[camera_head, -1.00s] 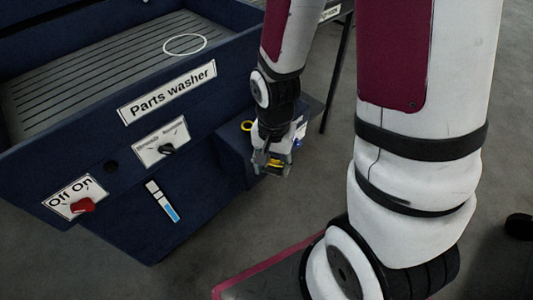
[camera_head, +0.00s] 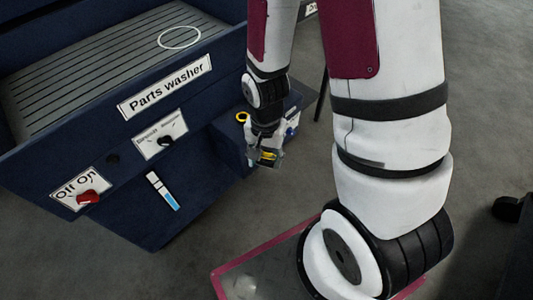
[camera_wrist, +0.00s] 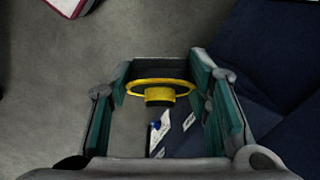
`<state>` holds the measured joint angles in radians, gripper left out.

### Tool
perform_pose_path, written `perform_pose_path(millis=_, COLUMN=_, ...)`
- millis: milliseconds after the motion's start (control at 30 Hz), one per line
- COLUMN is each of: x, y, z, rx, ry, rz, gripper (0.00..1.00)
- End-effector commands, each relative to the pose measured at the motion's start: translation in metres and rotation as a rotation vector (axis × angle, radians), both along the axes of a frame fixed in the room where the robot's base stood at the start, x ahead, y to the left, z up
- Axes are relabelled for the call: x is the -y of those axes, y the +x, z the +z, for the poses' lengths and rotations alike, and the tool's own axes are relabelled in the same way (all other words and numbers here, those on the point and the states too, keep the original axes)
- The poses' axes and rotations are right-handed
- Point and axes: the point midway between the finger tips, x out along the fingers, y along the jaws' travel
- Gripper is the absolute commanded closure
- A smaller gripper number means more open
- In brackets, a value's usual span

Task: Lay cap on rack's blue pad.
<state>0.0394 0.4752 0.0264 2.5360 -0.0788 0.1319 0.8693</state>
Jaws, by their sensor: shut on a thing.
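My gripper (camera_head: 264,160) hangs in front of the dark blue ledge at the washer's right end. In the wrist view my gripper (camera_wrist: 160,90) has its teal-padded fingers on both sides of a yellow cap (camera_wrist: 160,97), which has a wide rim and a dark middle. The rim reaches the fingers on both sides, so they are shut on it. In the head view only a bit of yellow shows at the fingertips. I cannot make out a blue pad for certain; a small blue spot and white labels show beyond the cap in the wrist view.
Grey floor lies open below.

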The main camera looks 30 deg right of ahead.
Motion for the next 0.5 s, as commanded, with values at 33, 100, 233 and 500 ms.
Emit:
perform_pose_path(millis=33, x=-0.0003, y=-0.0007, z=0.0008, rx=0.0, ry=0.0, rz=0.0, gripper=0.87)
perform_pose_path(millis=100, x=-0.0007, y=-0.001, z=0.0003, rx=0.0, ry=0.0, rz=0.0, gripper=0.87)
perform_pose_path(millis=233, x=-0.0013, y=-0.0022, z=-0.0009, rx=-0.001, ry=-0.001, rz=0.0, gripper=0.87)
perform_pose_path(millis=500, x=-0.0026, y=-0.0043, z=-0.003, rx=0.0, ry=-0.001, rz=0.0, gripper=0.87)
